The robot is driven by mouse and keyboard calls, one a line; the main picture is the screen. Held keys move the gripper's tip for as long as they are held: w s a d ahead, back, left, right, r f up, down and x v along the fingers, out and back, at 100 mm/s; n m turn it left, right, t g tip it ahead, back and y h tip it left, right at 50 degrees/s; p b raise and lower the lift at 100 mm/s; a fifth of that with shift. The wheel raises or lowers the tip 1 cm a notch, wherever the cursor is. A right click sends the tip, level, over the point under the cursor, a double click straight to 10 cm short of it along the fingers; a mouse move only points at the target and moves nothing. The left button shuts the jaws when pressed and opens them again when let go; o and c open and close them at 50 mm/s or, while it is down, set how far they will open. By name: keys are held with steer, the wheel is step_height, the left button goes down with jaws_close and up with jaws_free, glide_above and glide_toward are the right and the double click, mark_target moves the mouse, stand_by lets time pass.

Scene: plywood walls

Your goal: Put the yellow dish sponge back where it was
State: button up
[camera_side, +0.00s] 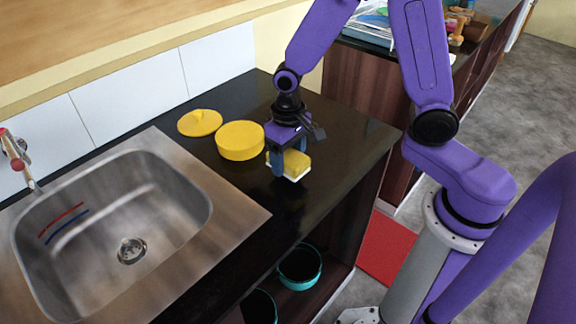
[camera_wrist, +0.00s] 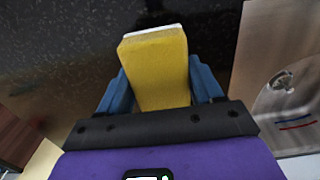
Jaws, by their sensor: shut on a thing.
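The yellow dish sponge (camera_side: 296,164) has a white layer on one side. In the side view it is between the fingers of my gripper (camera_side: 277,163), over the dark counter to the right of the yellow pot. In the wrist view the sponge (camera_wrist: 157,66) stands out between the two blue fingers of my gripper (camera_wrist: 160,88), which are shut on it. Its near end is hidden behind the gripper body. I cannot tell whether the sponge touches the counter or is just above it.
A round yellow pot (camera_side: 240,141) and a yellow lid (camera_side: 200,123) are on the dark counter (camera_side: 335,133), left of my gripper. A steel sink (camera_side: 180,255) is at the left, with a red and a blue strip inside. The counter right of the sponge is clear.

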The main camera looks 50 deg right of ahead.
mark_target(288, 155)
steer(key=shift+f, duration=1.55)
steer(key=shift+f, duration=0.1)
steer(key=o, duration=0.9)
steer(key=shift+o, duration=0.2)
step_height(288, 155, up, 12)
steer(key=shift+r, duration=0.15)
steer(key=s+d+n, duration=0.2)
steer(key=s+n, duration=0.4)
steer(key=s, duration=0.4)
steer(key=s+d+r+n, duration=0.1)
steer(key=s+d+n, duration=0.1)
steer(key=s+n, duration=0.4)
steer(key=s, duration=0.4)
steer(key=shift+s+r+n, duration=0.25)
steer(key=shift+s+n, duration=0.05)
steer(key=shift+d, duration=0.1)
